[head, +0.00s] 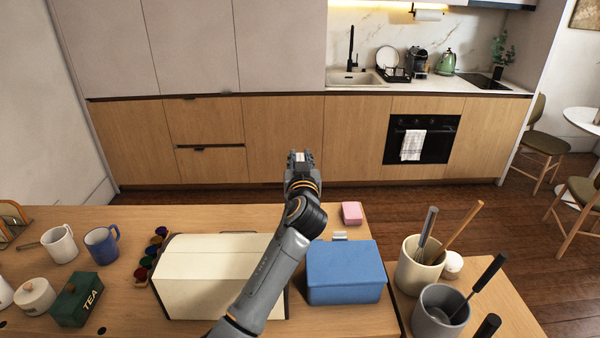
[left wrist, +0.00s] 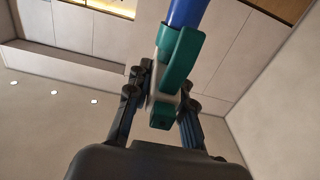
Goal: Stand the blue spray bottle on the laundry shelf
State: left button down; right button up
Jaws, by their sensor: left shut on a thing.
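My left gripper (head: 300,160) is stretched out past the far edge of the table, over the floor before the cabinets. In the left wrist view its fingers (left wrist: 163,88) are shut on the teal spray head of the blue spray bottle (left wrist: 187,12). The blue body runs out of the top of that picture, so its base is hidden. In the head view I cannot make out the bottle; the gripper and arm hide it. I cannot pick out a laundry shelf in either view. My right gripper is not in view.
A cream bread box (head: 205,250), a blue box (head: 345,270), utensil crocks (head: 418,272), mugs (head: 101,246) and a tea tin (head: 77,299) stand on the table. A pink block (head: 352,213) lies near its far edge. Wooden cabinets (head: 283,140) stand beyond open floor.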

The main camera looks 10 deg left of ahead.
pick_arm(q)
jog(key=shift+f+p, duration=0.35)
jog(key=shift+f, duration=1.95)
jog(key=c, duration=1.2)
grip_release()
jog(key=shift+s+f, duration=0.1)
jog(key=shift+f, duration=0.05)
jog(key=shift+o, duration=0.2)
